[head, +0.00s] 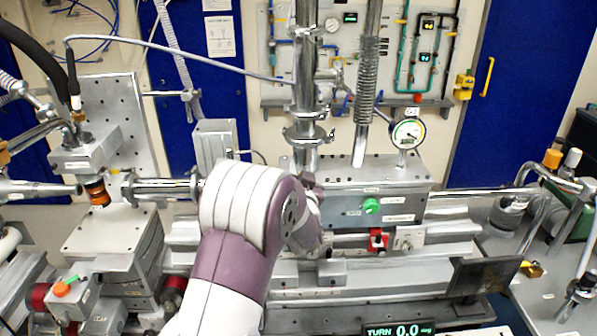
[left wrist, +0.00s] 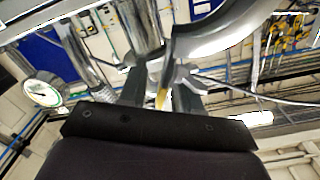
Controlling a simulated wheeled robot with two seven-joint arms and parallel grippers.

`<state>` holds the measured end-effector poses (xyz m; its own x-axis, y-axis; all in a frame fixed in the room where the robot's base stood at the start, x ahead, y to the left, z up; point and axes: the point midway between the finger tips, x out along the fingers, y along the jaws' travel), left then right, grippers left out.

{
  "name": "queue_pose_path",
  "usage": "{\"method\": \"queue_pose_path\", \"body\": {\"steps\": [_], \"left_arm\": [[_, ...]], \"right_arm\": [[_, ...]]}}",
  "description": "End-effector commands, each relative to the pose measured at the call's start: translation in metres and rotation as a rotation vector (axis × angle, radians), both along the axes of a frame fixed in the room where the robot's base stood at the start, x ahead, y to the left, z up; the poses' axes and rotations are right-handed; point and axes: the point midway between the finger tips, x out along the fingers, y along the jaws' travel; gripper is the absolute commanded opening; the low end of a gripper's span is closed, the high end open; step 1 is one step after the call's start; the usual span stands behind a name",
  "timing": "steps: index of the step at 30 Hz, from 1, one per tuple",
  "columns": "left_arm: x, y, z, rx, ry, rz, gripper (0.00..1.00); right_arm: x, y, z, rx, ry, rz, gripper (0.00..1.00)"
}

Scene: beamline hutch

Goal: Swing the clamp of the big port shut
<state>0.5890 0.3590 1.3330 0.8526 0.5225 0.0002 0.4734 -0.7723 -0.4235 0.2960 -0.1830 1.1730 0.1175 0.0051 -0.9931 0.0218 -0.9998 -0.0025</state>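The big port appears to be the shiny vertical pipe (head: 305,85) at the middle of the head view. A metal clamp ring (head: 307,134) sits around its flange joint. I cannot tell how far it stands open. My left gripper (head: 313,185) is just below this ring, its fingers mostly hidden by my purple and white wrist. In the left wrist view the fingers (left wrist: 160,92) stand apart under a large curved metal surface (left wrist: 215,38). A small gold-coloured piece (left wrist: 162,98) shows between them; I cannot tell whether they touch it. My right gripper is not in view.
A dial gauge (head: 407,132) and a ribbed bellows pipe (head: 368,85) stand right of the port. A horizontal pipe (head: 165,188) and stage hardware (head: 115,235) fill the left side.

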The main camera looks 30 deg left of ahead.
Motion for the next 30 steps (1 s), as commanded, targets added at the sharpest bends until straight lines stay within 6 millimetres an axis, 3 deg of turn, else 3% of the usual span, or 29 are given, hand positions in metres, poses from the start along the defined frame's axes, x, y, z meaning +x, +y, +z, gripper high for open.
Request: {"method": "queue_pose_path", "body": {"steps": [1,3,30], "left_arm": [[-0.0001,-0.0001,0.0,0.0,0.0,0.0,0.17],[-0.0002,-0.0001,0.0,0.0,0.0,0.0,0.0],[-0.0004,-0.0002,-0.0001,0.0,0.001,0.0,0.0]], "right_arm": [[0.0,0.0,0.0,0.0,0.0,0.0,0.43],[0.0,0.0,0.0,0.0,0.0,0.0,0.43],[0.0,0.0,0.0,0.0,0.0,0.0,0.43]]}}
